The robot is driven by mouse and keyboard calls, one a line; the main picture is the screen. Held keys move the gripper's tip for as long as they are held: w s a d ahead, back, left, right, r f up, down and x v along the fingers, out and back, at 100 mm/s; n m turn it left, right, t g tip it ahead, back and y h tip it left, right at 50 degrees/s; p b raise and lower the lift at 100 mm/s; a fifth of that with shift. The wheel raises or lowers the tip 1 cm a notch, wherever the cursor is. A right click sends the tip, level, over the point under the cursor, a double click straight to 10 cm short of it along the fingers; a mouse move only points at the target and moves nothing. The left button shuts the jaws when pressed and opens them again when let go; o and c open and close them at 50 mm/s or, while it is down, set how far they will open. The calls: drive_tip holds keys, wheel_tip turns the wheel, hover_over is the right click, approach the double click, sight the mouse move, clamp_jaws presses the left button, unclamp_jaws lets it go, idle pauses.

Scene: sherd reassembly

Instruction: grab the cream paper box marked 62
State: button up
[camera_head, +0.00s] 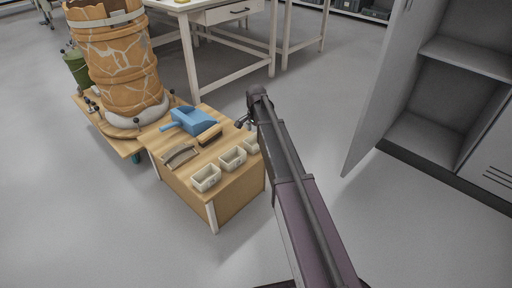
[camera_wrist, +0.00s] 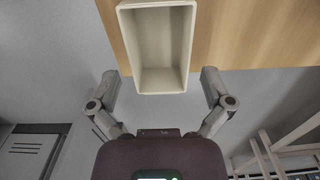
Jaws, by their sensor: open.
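Three small open cream boxes stand in a row on a low wooden table (camera_head: 172,172) in the head view: a left box (camera_head: 206,179), a middle box (camera_head: 232,160) and a right box (camera_head: 251,146) partly hidden by my arm. No number is legible on any, so I cannot tell which is marked 62. My gripper (camera_head: 242,123) is by the table's right end. In the wrist view one empty cream box (camera_wrist: 158,50) fills the top centre. My gripper (camera_wrist: 160,83) is open there, its fingers apart on either side of the box's near end, with nothing held.
A blue dustpan (camera_head: 190,121), a brush (camera_head: 210,135) and a dark-edged curved tool (camera_head: 180,155) lie behind the boxes. A large cracked orange jar (camera_head: 122,65) stands on a wheeled board to the left. An open grey cabinet door (camera_head: 378,90) stands right. Floor in front is clear.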

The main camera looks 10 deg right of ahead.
sight(256, 139)
drive_tip(key=shift+f+b, duration=1.2)
drive_tip(key=shift+f, duration=0.35)
drive_tip(key=c, duration=0.7)
